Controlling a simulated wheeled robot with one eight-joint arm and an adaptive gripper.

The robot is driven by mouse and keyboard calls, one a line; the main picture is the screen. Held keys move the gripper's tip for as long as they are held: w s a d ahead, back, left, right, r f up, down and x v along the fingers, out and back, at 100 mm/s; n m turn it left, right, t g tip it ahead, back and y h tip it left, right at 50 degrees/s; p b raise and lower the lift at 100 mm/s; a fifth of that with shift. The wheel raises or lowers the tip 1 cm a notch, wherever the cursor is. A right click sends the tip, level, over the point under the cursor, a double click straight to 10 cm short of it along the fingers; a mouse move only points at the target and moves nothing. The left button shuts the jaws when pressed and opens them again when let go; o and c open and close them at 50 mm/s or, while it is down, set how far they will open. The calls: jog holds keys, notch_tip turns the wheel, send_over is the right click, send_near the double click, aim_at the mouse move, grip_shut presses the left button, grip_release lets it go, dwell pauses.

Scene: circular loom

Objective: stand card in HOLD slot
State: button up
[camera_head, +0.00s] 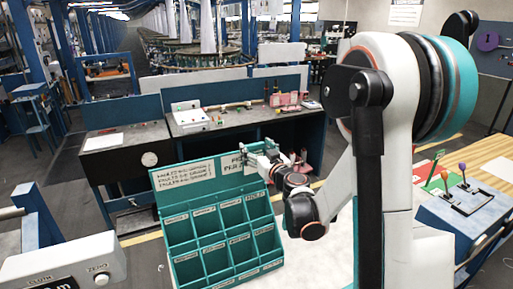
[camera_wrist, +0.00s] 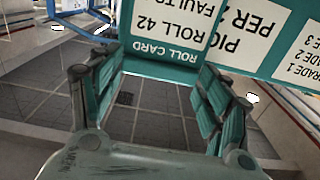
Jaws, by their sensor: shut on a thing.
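The roll card (camera_wrist: 170,25) is white with a teal strip reading "ROLL CARD", upside down in the wrist view. My gripper (camera_wrist: 157,62) is shut on it, with a finger at either side of the strip. In the head view, my gripper (camera_head: 252,154) is at the upper right of the teal rack (camera_head: 158,228), by its header board. The rack has rows of open, labelled slots; the labels are too small to read, so I cannot tell which is HOLD. The printed header board (camera_wrist: 285,62) shows behind the card in the wrist view. The card is not clear in the head view.
The rack stands on a pale surface (camera_head: 310,262). A grey control box (camera_head: 65,262) is at the lower left. A blue lever box (camera_head: 468,208) is at the right. A dark workbench (camera_head: 130,157) with equipment stands behind the rack.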

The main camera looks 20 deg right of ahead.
notch_tip(320, 180, down, 3)
jog(key=shift+f+b, duration=0.15)
jog(key=shift+b, duration=0.75)
jog(key=shift+f+b, duration=0.25)
jog(key=shift+b, duration=0.15)
jog(key=shift+f+b, duration=0.9)
